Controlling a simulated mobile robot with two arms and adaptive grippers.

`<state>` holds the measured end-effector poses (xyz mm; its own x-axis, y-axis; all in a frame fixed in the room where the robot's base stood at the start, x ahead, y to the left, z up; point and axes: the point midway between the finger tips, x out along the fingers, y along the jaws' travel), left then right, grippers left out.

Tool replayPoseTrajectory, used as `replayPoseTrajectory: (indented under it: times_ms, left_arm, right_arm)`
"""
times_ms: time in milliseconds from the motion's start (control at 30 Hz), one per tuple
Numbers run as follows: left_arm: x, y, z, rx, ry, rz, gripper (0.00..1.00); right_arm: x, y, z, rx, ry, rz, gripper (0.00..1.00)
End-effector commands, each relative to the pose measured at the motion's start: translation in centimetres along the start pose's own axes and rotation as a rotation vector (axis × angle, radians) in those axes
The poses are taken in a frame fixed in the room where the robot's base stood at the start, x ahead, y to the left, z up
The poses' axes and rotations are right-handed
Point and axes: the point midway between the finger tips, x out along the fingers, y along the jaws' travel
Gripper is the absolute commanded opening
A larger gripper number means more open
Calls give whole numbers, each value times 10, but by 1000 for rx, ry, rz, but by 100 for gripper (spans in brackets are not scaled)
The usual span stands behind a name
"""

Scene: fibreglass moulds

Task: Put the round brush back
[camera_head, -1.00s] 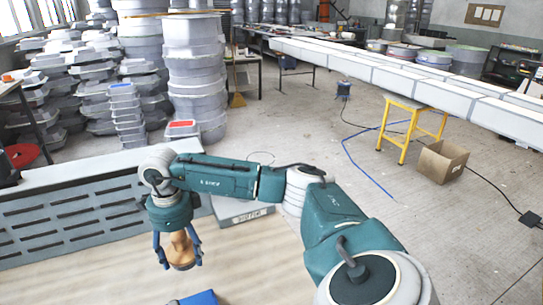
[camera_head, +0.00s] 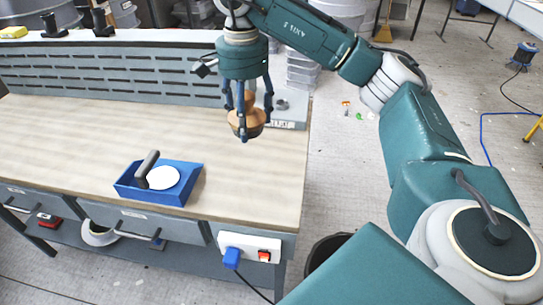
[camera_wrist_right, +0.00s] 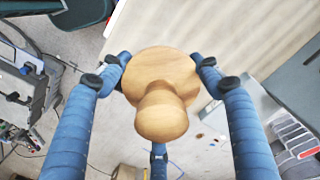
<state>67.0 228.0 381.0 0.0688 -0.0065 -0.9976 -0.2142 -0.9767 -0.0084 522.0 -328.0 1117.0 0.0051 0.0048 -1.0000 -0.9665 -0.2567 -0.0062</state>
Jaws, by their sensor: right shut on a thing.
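The round brush (camera_head: 247,120) is a turned wooden piece with a round knob and a wider round body. My right gripper (camera_head: 248,108) is shut on it and holds it above the right back part of the workbench (camera_head: 70,125). In the right wrist view, the brush (camera_wrist_right: 162,90) sits between the blue fingers of the gripper (camera_wrist_right: 160,85), knob towards the camera. Its bristles are hidden. My left gripper is not in view.
A blue tray (camera_head: 125,187) on the bench front holds a white disc (camera_head: 163,177) and a grey-handled tool (camera_head: 147,163). A slotted panel (camera_head: 120,75) runs along the back. A grey box (camera_head: 283,122) stands at the right back corner. The bench's left and middle are clear.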

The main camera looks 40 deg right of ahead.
Motion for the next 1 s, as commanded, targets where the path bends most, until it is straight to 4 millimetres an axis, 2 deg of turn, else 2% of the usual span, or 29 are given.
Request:
replayPoseTrajectory:
  times_ms: [67,167,333,467,600,700,867,1000]
  left_arm:
    - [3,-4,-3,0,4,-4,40]
    - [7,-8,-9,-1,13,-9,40]
    - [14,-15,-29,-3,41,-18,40]
    - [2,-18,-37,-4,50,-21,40]
    - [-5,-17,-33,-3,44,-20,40]
    - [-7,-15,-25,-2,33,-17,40]
    - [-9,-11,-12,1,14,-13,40]
    - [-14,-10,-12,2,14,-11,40]
  right_arm:
    - [2,0,1,-22,1,1,35]
    - [18,1,2,-33,-1,5,35]
    - [64,2,2,-30,-3,8,35]
    - [92,3,1,-28,1,8,35]
    - [126,2,0,-27,1,6,35]
    - [142,2,0,-27,2,4,35]
    - [156,1,0,-27,1,2,35]
    - [176,2,1,-27,0,5,35]
